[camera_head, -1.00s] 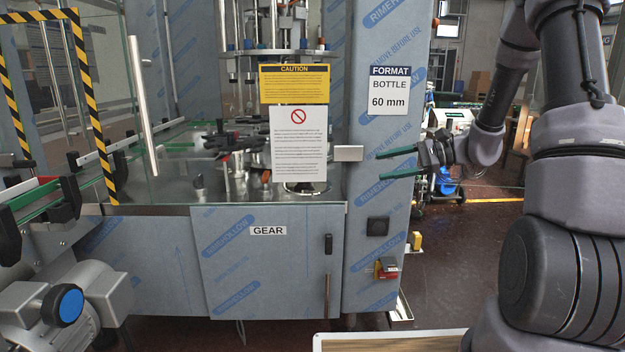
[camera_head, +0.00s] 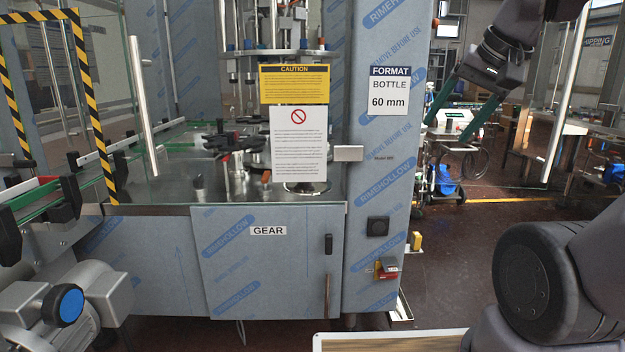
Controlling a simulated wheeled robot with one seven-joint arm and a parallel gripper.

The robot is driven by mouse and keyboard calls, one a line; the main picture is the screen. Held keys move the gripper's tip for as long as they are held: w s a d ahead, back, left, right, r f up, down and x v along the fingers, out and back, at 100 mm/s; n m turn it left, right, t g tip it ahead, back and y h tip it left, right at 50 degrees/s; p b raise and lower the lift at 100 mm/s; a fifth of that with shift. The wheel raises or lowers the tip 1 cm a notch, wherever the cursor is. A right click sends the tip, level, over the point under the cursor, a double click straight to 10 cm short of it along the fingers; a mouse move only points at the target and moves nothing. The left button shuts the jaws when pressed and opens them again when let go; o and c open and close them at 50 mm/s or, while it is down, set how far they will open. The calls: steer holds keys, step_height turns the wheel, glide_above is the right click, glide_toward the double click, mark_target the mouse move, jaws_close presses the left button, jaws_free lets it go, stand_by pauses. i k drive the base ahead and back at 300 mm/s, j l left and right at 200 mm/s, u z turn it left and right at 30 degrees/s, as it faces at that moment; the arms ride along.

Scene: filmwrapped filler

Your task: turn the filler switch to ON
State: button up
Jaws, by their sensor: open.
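The filler machine is wrapped in printed blue-grey film. On its right column (camera_head: 375,170) sits a black square fitting (camera_head: 377,226) with a round centre. Below it is a small red and yellow switch-like box (camera_head: 386,268). Neither shows a readable ON mark, and I cannot tell their positions. My gripper (camera_head: 448,131) is at the upper right, its two green-padded fingers apart and pointing down and left. It is open and empty, above and to the right of both fittings, and appears clear of the column.
A metal bracket (camera_head: 348,153) juts from the column's left edge. A door handle (camera_head: 328,275) stands on the GEAR panel (camera_head: 268,285). A motor (camera_head: 75,305) and conveyor are at left. A light board (camera_head: 390,342) lies at the bottom.

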mark_target(382, 275)
steer(key=i+l, duration=0.3)
steer(key=i, duration=0.25)
steer(key=i+l, duration=0.3)
steer(key=i, duration=0.2)
steer(key=k+j, duration=1.3)
steer(key=i+j, duration=0.2)
steer(key=i+l, duration=0.35)
steer(key=i, duration=0.15)
